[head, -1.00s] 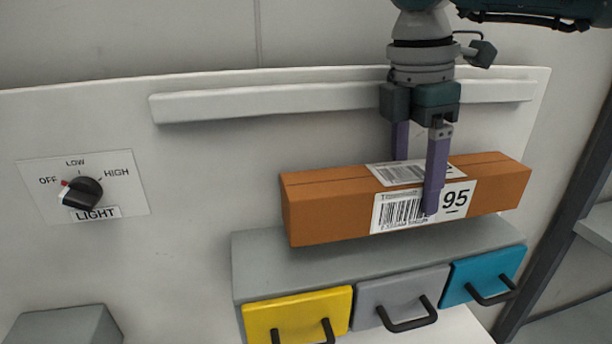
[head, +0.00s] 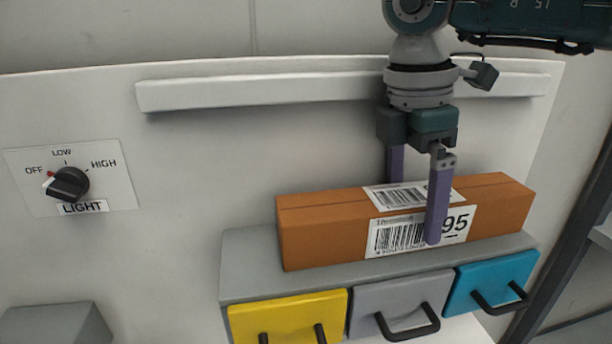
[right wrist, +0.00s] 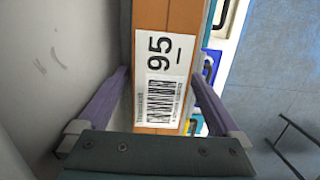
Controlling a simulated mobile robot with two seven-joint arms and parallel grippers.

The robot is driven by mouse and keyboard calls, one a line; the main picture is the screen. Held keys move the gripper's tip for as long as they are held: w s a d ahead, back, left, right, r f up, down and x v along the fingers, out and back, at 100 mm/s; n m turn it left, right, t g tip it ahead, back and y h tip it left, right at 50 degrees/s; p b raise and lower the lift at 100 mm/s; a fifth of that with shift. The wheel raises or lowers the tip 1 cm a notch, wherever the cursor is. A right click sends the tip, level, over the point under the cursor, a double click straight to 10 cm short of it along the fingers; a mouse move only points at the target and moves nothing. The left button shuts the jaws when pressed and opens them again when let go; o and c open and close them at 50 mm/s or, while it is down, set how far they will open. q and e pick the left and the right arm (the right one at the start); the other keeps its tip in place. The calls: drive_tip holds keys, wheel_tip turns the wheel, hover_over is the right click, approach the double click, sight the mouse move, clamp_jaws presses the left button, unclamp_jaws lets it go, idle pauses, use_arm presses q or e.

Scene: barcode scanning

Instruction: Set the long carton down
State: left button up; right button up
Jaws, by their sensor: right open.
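The long carton (head: 335,240) is an orange-brown box with white barcode labels marked 95. It lies lengthwise on top of the grey drawer unit (head: 260,284) in the head view. My right gripper (head: 415,212) is above it with fingers straddling its near and far sides, pointing down. The fingers are open, and in the right wrist view gaps show between them and the carton (right wrist: 180,20). The carton's underside is hidden. My left gripper is not in view.
The unit has a yellow drawer (head: 287,318), a grey drawer (head: 402,305) and a blue drawer (head: 492,282) with black handles. A light dial (head: 68,184) is on the white panel at left. A white rail (head: 260,92) runs behind my right gripper.

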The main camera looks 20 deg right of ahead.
sight(404, 195)
drive_tip(key=shift+r, duration=0.2)
drive_tip(key=shift+w+r, duration=0.1)
drive_tip(key=shift+r, duration=0.1)
wheel_tip(404, 195, up, 11)
drive_tip(key=a+b, duration=0.1)
drive_tip(key=b, duration=0.2)
drive_tip(key=shift+a+r, duration=0.15)
drive_tip(key=shift+a, duration=0.05)
